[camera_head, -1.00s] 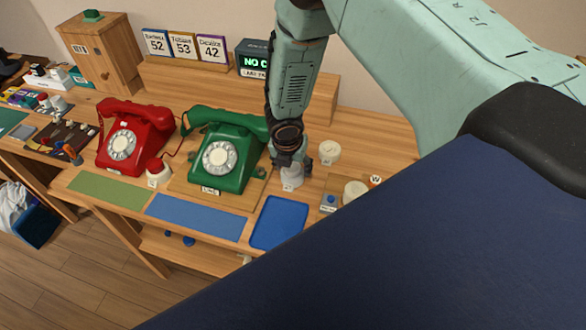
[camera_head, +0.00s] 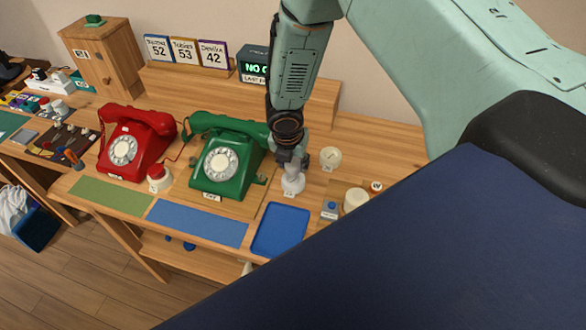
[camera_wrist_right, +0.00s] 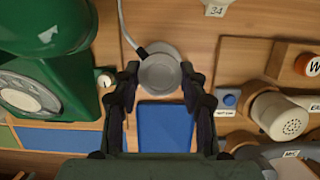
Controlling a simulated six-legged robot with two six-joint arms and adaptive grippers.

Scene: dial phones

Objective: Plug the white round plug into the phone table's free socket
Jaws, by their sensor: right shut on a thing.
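My right gripper (camera_head: 291,160) points down beside the green phone (camera_head: 228,155). It is shut on a pale, round, plug-like piece (camera_head: 293,184) that stands upright at the table top, by a small label. In the right wrist view the gripper (camera_wrist_right: 160,80) has one finger on each side of the piece's grey-white round top (camera_wrist_right: 160,73), and a grey cable runs up and away from it. I cannot tell whether its underside sits in a socket. I cannot pick out a free socket. My left gripper is not in view.
A blue tray (camera_head: 281,230) lies in front of the gripper. A round cream piece (camera_head: 330,157) labelled 34 stands behind to the right. A blue button (camera_head: 330,209) and a cream cylinder (camera_head: 355,200) are to the right. A red phone (camera_head: 134,143) stands further left.

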